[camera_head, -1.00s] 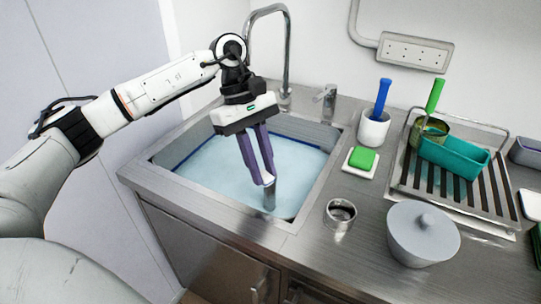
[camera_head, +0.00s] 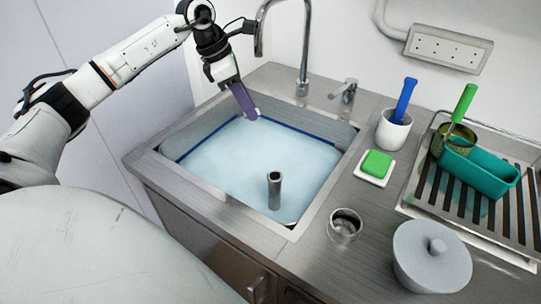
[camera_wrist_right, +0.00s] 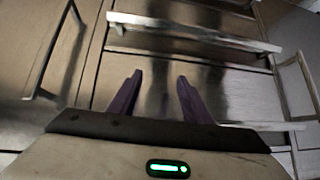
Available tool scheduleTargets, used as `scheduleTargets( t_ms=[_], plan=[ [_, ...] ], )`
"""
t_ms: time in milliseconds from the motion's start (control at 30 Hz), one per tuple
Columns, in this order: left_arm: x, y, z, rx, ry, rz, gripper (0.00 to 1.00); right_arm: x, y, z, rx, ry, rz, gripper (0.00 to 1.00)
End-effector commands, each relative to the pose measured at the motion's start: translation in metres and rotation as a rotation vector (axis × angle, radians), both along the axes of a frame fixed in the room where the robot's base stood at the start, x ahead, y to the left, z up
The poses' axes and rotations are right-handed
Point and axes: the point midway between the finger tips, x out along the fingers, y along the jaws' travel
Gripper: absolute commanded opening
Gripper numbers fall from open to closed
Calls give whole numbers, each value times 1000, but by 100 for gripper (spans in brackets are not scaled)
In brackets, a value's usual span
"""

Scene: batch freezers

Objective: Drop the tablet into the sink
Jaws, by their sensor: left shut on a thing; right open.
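The sink (camera_head: 178,150) is a steel basin with pale blue liquid (camera_head: 230,165) in it. My left gripper (camera_head: 251,115) is over the back part of the sink, its purple fingers pointing down and to the right. It is shut on a small whitish tablet (camera_head: 255,113), of which only a bit shows at the fingertips. The tablet is above the liquid. My right gripper (camera_wrist_right: 155,85) is open and empty in the right wrist view, in front of steel cabinet fronts; it is not seen in the head view.
A grey standpipe (camera_head: 274,190) rises from the liquid near the sink's front. A tall tap (camera_head: 303,50) stands behind the sink. Right of it are a green sponge (camera_head: 377,163), a steel cup (camera_head: 344,226), a lidded grey pot (camera_head: 432,258) and a white holder (camera_head: 392,130).

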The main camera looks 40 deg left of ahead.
Motion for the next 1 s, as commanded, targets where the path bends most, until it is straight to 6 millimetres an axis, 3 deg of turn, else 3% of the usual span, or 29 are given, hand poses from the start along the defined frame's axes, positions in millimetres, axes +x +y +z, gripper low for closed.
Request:
scheduleTargets(
  t_ms=[33, 133, 467, 500, 633, 1000],
  plan=[
    [0, 0, -14, 0, 0, -1, 0, 0, 0, -14, 0, 1, 0, 44],
    [0, 0, -22, 0, -1, -1, 0, -1, 0, -23, -1, 4, 0, 44],
    [0, 0, -25, 0, -1, -2, 0, -1, 0, -25, -1, 6, 0, 44],
    [0, 0, -25, 0, -1, -2, 23, -1, 0, -25, -1, 5, 0, 44],
    [0, 0, -25, 0, -1, -2, 43, -1, 0, -24, -1, 4, 0, 44],
    [-1, 1, -19, 0, -3, -1, 43, 0, 0, -24, -1, 1, -1, 44]
  ],
)
